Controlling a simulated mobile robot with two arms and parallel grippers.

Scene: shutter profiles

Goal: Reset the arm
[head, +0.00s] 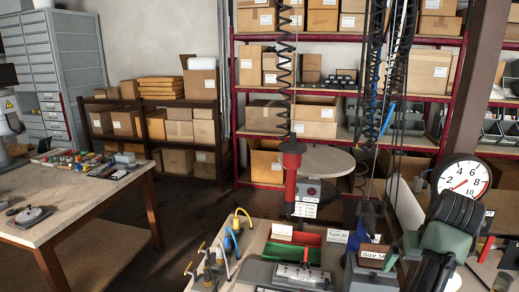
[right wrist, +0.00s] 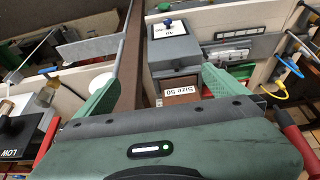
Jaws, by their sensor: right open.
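My right arm comes in at the lower right of the head view, with its green and black gripper (head: 412,245) over the right side of the workbench. In the right wrist view the two green fingers of this gripper (right wrist: 166,76) stand wide apart with nothing held between them. Beyond and below them is a small brown block labelled "Size 50" (right wrist: 180,91), beside a grey box with a blue knob (right wrist: 175,52). The "Size 50" block (head: 372,255) also shows in the head view, left of the gripper. I cannot tell the exact gap to it. My left gripper is not seen.
A round dial (head: 463,183) stands behind my right arm. A side table (head: 75,200) is at left. Floor between is clear.

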